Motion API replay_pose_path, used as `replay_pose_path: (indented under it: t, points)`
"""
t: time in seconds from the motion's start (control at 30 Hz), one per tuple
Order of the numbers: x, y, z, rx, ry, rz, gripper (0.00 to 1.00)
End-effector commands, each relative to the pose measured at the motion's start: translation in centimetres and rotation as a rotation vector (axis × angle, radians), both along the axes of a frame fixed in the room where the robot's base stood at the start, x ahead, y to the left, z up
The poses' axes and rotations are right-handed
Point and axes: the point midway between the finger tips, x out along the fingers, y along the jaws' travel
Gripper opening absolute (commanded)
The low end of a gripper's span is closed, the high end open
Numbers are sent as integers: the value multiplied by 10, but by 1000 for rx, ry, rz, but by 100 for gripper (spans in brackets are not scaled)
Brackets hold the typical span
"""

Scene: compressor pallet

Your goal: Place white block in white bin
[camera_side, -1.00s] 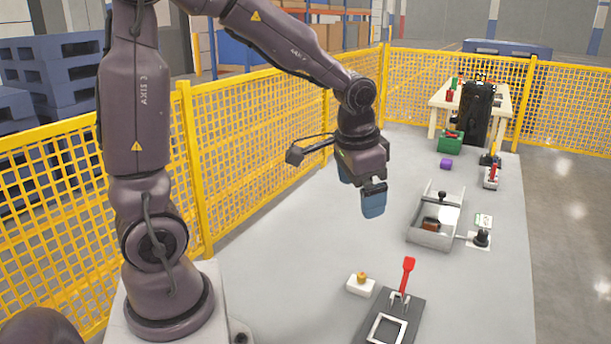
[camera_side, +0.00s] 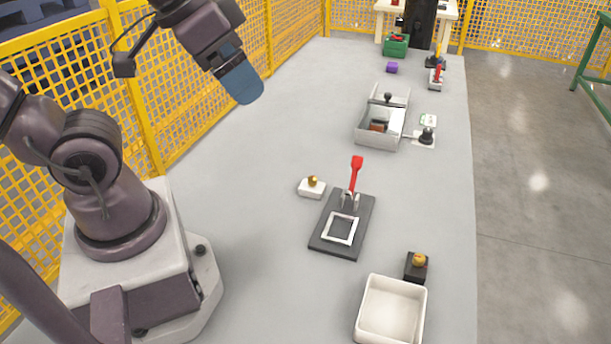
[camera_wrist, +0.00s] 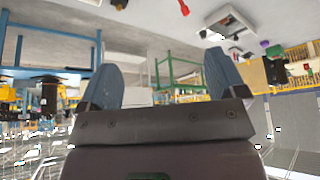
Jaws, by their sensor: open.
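The white block (camera_side: 312,189), with a gold knob on top, sits on the grey table in the side view, left of a dark clamp plate. The white bin (camera_side: 390,312) stands at the near end of the table, right of the block and closer to the camera. It is square, open-topped and looks empty. My gripper (camera_side: 243,85) is raised at upper left, tilted, well apart from the block and the bin. In the wrist view my gripper (camera_wrist: 165,82) has its two blue fingers spread wide with nothing between them. I cannot make out the white block there.
A dark plate (camera_side: 327,245) with a red-handled clamp lies between block and bin. A black block (camera_side: 416,267) with a gold knob stands just behind the bin. A grey metal box (camera_side: 378,133) and a green crate (camera_side: 396,45) are farther back. Yellow fencing runs along the left.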

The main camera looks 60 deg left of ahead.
Motion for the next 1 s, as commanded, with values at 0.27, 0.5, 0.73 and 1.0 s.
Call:
replay_pose_path:
  t: [0.27,0.5,0.73,1.0]
  points:
    - [16,10,-29,-17,165,45,90]
    - [65,35,-76,-119,377,286,90]
    - [111,72,-141,-212,507,701,90]
    - [150,115,-210,-281,502,1241,90]
